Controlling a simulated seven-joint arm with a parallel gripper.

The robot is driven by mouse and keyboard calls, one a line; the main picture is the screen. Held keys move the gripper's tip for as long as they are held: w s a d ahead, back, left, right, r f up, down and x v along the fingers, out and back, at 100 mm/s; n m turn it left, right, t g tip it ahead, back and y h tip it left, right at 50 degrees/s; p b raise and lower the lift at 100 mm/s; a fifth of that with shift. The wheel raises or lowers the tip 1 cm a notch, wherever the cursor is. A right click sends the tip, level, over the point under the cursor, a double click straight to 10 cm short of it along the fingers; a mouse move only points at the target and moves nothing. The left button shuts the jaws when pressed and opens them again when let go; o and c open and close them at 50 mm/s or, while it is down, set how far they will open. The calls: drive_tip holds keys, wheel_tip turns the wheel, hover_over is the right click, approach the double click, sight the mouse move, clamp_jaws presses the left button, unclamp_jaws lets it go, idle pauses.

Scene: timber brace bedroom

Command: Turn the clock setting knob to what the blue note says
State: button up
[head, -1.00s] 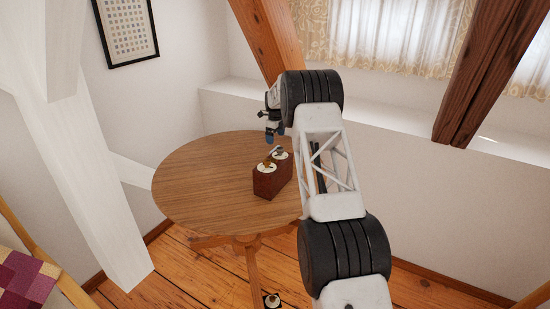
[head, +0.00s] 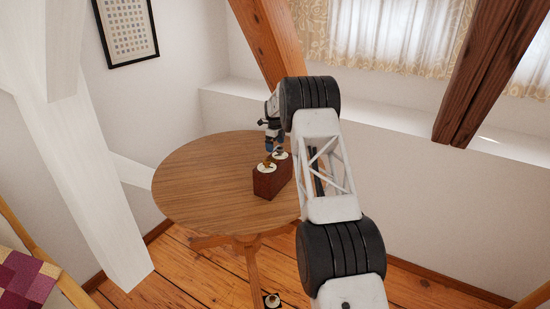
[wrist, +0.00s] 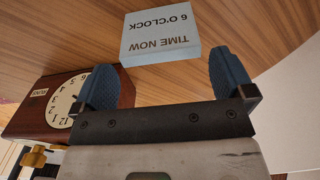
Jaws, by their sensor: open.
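The clock is a brown wooden box (head: 270,183) on the round table, with two knobs on white discs on top: a brass-coloured knob (head: 267,163) and a greyer knob (head: 279,151). In the wrist view the clock (wrist: 32,110) shows its white dial at the left, with a small label and a brass knob (wrist: 35,157) at the lower left. A pale blue note block (wrist: 160,40), seen upside down, reads "TIME NOW 6 O'CLOCK". My gripper (head: 272,144) is open and empty, with blue fingertips, just above and behind the knobs. The head view does not show the note.
The round wooden table (head: 195,190) has clear room left of the clock. A white post (head: 95,190) stands at the left and a wooden brace (head: 265,40) behind. A small dark item with a pale round top (head: 272,300) is low down in front of the table.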

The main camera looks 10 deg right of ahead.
drive_tip(key=shift+f, duration=1.55)
drive_tip(key=c, duration=0.6)
drive_tip(key=shift+r, duration=0.15)
drive_tip(key=shift+r, duration=4.85)
drive_tip(key=shift+a, duration=0.15)
